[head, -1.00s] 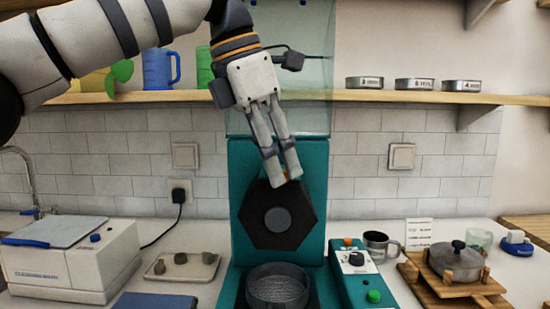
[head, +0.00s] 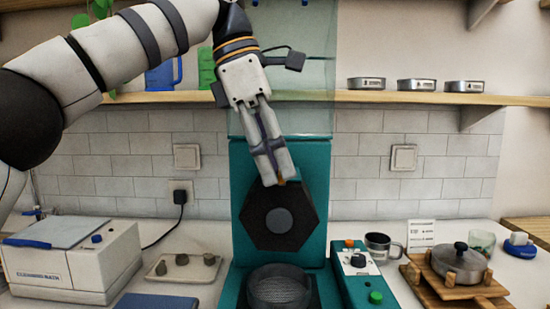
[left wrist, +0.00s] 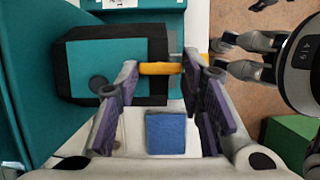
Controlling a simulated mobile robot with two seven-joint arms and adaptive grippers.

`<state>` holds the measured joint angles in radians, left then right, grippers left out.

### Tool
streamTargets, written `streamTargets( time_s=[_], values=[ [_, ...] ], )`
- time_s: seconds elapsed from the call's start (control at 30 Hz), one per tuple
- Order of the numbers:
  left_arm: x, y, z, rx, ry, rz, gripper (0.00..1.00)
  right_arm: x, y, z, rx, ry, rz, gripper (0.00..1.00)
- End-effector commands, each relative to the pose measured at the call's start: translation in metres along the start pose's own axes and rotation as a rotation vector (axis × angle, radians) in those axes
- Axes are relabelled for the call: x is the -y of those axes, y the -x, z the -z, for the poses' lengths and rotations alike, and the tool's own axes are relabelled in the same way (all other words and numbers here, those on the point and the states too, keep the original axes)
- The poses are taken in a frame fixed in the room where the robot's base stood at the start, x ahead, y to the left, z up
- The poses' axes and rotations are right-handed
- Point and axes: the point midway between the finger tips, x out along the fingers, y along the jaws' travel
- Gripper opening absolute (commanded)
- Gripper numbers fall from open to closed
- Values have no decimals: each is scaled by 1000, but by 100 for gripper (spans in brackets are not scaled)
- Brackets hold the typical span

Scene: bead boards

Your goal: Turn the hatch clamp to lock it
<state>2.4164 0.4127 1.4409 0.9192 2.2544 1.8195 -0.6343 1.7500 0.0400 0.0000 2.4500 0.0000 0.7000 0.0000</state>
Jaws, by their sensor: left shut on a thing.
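The hatch is a dark six-sided lid (head: 262,224) with a grey disc (head: 278,220), upright on a teal stand (head: 318,170). It also shows in the left wrist view as a dark block with a teal face (left wrist: 125,60). My left gripper (head: 274,183) is at the lid's upper edge, fingers pointing down. In the left wrist view its fingertips (left wrist: 162,68) are shut on the yellow clamp handle (left wrist: 160,68). In the head view the fingers hide most of the handle. My right gripper (left wrist: 232,57) seems to show at the right of the left wrist view; its jaw opening is unclear.
A round dark mesh basket (head: 278,288) stands below the lid. A teal control box (head: 355,280) with knobs is right of it, beside a metal mug (head: 378,246). A white bath machine (head: 75,260) stands at left. A wooden shelf (head: 390,97) runs behind my left arm.

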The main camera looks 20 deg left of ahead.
Motion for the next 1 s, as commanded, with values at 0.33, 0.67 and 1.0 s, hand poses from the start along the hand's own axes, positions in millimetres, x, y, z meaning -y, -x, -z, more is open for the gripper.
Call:
streamTargets(
  time_s=[0.33, 0.67, 1.0],
  values=[
    [0, 0, 0, -1, -2, 0, 51, 0, 0, 0, 0, 0, 0, 35],
    [0, 1, 0, 0, 0, -1, 55, 0, 0, 0, 0, 0, 0, 35],
    [0, 49, -1, 0, 1, -3, 55, 0, 0, 0, 0, 0, 0, 35]
  ],
)
